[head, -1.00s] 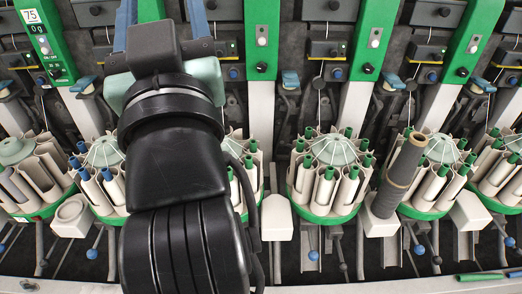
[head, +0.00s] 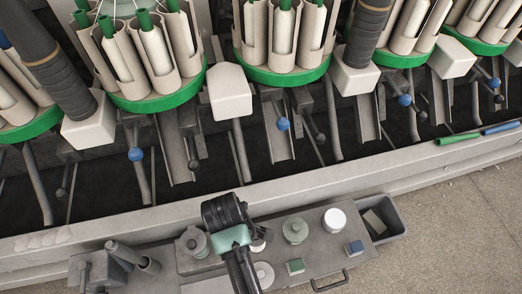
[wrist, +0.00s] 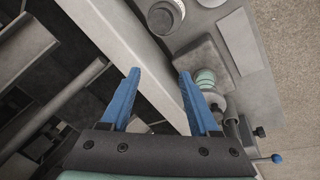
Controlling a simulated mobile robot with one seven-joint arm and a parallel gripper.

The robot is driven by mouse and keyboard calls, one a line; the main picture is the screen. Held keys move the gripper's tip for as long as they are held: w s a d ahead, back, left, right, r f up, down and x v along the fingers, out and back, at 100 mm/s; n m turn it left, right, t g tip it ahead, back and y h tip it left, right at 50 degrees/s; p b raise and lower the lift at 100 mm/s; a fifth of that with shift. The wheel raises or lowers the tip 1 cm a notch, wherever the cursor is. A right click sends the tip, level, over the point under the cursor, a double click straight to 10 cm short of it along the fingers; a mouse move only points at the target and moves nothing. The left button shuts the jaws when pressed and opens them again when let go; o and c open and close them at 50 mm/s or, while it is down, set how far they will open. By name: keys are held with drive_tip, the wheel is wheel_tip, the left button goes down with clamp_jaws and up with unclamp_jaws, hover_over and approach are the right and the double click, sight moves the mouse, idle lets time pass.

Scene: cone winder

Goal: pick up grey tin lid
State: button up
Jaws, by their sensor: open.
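Several round things that could be the grey tin lid lie on the grey work surface in the head view. One is a flat pale grey disc (head: 263,275) right of my arm; another is a grey-green knobbed round top (head: 295,229) farther right. I cannot tell surely which is the grey tin lid. The wrist view shows a round grey tin-like thing (wrist: 163,15) at its top edge, beyond my fingertips. My gripper (wrist: 158,78) is open and empty, its blue fingers apart above the pale ledge. In the head view my arm hides the fingers.
A knobbed grey pot (head: 195,241) stands left of my arm. The long machine ledge (head: 330,183) runs behind the work surface.

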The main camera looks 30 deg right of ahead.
drive_tip(key=s+f+n+g, duration=0.2)
drive_tip(key=s+f+g, duration=0.2)
drive_tip(key=s+f, duration=0.5)
drive_tip(key=b, duration=0.5)
hover_over(265, 273)
drive_tip(key=w+a, duration=0.1)
drive_tip(key=a, duration=0.1)
drive_tip(key=shift+y, duration=0.3)
drive_tip(key=f, duration=0.6)
drive_tip(key=shift+d, duration=0.2)
drive_tip(key=shift+s+d+f+b, duration=0.1)
drive_tip(key=shift+f+b, duration=0.85)
drive_tip(key=shift+f, duration=0.5)
drive_tip(key=shift+s+d+f+b, duration=0.1)
drive_tip(key=shift+f+b, duration=0.85)
drive_tip(key=shift+f, duration=0.5)
drive_tip(key=shift+r, duration=0.1)
clamp_jaws()
